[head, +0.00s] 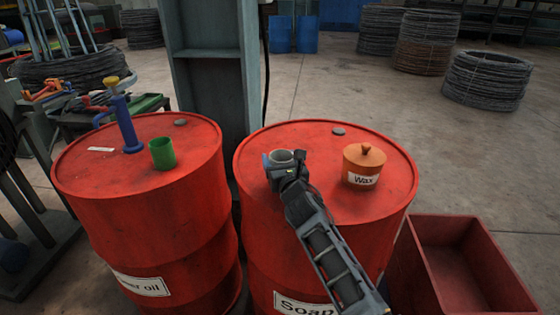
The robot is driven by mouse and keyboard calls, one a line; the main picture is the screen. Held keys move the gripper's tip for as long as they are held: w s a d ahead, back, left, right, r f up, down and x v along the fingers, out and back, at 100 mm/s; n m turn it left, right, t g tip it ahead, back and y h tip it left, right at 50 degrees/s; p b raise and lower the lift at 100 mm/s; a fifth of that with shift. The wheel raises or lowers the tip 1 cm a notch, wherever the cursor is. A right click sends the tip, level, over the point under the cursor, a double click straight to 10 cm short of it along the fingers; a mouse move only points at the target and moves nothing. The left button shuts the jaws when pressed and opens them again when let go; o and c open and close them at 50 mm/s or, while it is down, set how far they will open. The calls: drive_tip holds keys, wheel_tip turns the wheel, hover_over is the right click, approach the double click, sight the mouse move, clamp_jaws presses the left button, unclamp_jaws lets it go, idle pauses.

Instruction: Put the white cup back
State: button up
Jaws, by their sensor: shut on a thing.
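Whether the cup touches the drum top is hidden.
An orange lidded pot labelled Wax (364,166) stands right of my gripper. The left red drum (140,200) holds a green cup (162,153) and a blue pump (126,125). A red open bin (455,225) is at lower right. A grey-green column (215,85) rises behind the drums.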

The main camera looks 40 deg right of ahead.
drive_tip(key=o, duration=1.2)
drive_tip(key=shift+r, duration=0.2)
drive_tip(key=shift+s+a+f, duration=0.1)
drive_tip(key=shift+s+a, duration=0.1)
drive_tip(key=shift+s, duration=0.1)
drive_tip(key=v, duration=1.1)
drive_tip(key=shift+s, duration=0.2)
